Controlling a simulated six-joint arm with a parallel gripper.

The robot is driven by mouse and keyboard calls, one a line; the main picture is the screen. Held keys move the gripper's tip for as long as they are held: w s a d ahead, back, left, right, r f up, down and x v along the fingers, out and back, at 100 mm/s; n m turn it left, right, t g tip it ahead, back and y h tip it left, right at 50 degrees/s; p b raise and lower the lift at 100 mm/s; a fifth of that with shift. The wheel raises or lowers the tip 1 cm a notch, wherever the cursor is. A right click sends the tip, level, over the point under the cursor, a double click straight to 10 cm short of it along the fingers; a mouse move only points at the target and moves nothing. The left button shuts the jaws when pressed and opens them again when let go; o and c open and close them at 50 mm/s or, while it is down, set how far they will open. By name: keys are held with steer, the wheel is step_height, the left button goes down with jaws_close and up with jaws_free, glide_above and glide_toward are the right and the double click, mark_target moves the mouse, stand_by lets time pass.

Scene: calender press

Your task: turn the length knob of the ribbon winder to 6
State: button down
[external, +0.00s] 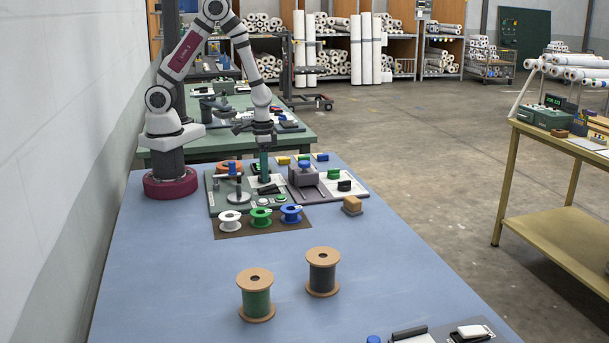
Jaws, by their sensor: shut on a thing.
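The ribbon winder (222,206) is a dark grey-green board near the far end of the blue table, with small fittings on it. My gripper (264,177) points straight down over the right part of this board. Its fingers are shut low over the board, on what appears to be the length knob. The knob is hidden by the fingers, and its number marks are too small to read.
A grey press-like unit (305,176) stands close to the right of my gripper. White, green (260,217) and blue (291,214) small spools stand in front of the board. Two large spools, green (257,301) and dark grey (323,277), stand nearer. The blue table's middle left is clear.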

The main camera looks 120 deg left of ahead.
steer(key=m, duration=0.5)
stand_by(0.6)
steer(key=shift+c, duration=1.6)
jaws_free()
step_height(320, 180, up, 16)
